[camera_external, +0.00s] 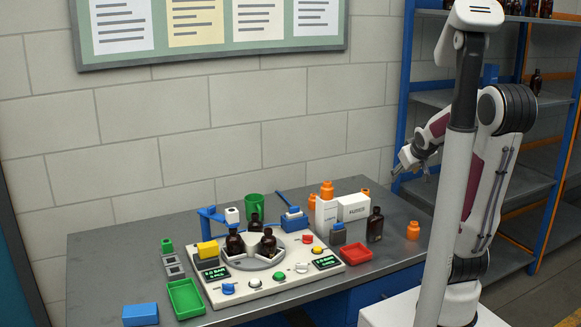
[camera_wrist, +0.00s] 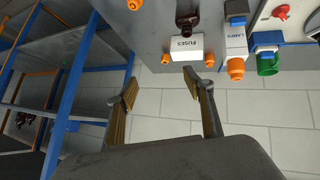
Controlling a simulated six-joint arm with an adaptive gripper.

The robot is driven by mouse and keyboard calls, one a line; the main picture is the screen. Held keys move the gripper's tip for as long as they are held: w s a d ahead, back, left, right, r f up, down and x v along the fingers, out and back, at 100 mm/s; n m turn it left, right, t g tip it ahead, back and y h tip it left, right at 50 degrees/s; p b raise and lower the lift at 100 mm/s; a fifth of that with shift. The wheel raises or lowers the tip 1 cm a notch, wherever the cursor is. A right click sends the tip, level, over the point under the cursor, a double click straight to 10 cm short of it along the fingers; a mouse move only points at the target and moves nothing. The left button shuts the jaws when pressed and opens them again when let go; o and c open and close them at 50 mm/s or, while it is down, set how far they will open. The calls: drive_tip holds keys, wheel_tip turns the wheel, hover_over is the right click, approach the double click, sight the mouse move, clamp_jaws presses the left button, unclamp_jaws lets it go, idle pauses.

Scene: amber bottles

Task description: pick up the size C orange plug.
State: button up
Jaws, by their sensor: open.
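Several orange plugs or caps stand at the right end of the table. In the external view one (camera_external: 413,230) is near the right edge, one (camera_external: 366,192) is behind the white boxes, and one (camera_external: 327,190) is above the narrow box. In the wrist view they show at the far left (camera_wrist: 135,4), beside the fuses box (camera_wrist: 165,59) and at the narrow box's end (camera_wrist: 236,66). No size letter is legible, so I cannot tell which is size C. My gripper (camera_external: 402,168) is open and empty, above and apart from the table; its fingers also show in the wrist view (camera_wrist: 160,78).
A white fuses box (camera_external: 353,208), a narrow white box (camera_external: 326,216) and an amber bottle (camera_external: 375,225) crowd the plugs. A red tray (camera_external: 355,254) lies in front. A control panel with bottles (camera_external: 270,295) fills the middle. A blue-framed shelf (camera_external: 440,98) stands behind my arm.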

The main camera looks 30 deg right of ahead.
drive_tip(key=w+d+f+n+t, duration=0.1)
drive_tip(key=w+d+f, duration=0.4)
drive_tip(key=d, duration=0.2)
drive_tip(key=w+d+f+t, duration=0.2)
drive_tip(key=w+d+f, duration=0.3)
drive_tip(key=d, duration=0.2)
drive_tip(key=m+t+y, duration=0.1)
drive_tip(key=t+y, duration=0.4)
drive_tip(key=t, duration=0.1)
hover_over(423, 242)
drive_tip(key=w+d, duration=0.4)
wheel_tip(423, 242, down, 13)
drive_tip(key=shift+s+d+r, duration=0.1)
drive_tip(key=shift+d+r, duration=0.05)
drive_tip(key=shift+s+f+m+t, duration=0.2)
drive_tip(key=shift+s+m+t, duration=0.1)
drive_tip(key=shift+s, duration=0.4)
drive_tip(key=shift+s+f+m+t, duration=0.2)
drive_tip(key=shift+s+m, duration=0.1)
drive_tip(key=shift+s, duration=0.4)
drive_tip(key=shift+s+a+f+n+g+y, duration=0.3)
drive_tip(key=shift+s+a+f+n+y, duration=0.2)
drive_tip(key=shift+s+a+f+n, duration=0.4)
drive_tip(key=shift+s+a+f+n+g+y, duration=0.3)
drive_tip(key=shift+s+a+f+n+y, duration=0.2)
drive_tip(key=shift+s+a+f+n, duration=0.5)
drive_tip(key=shift+w+r, duration=0.15)
drive_tip(key=shift+r, duration=0.15)
drive_tip(key=shift+w, duration=0.1)
drive_tip(key=shift+x, duration=1.2)
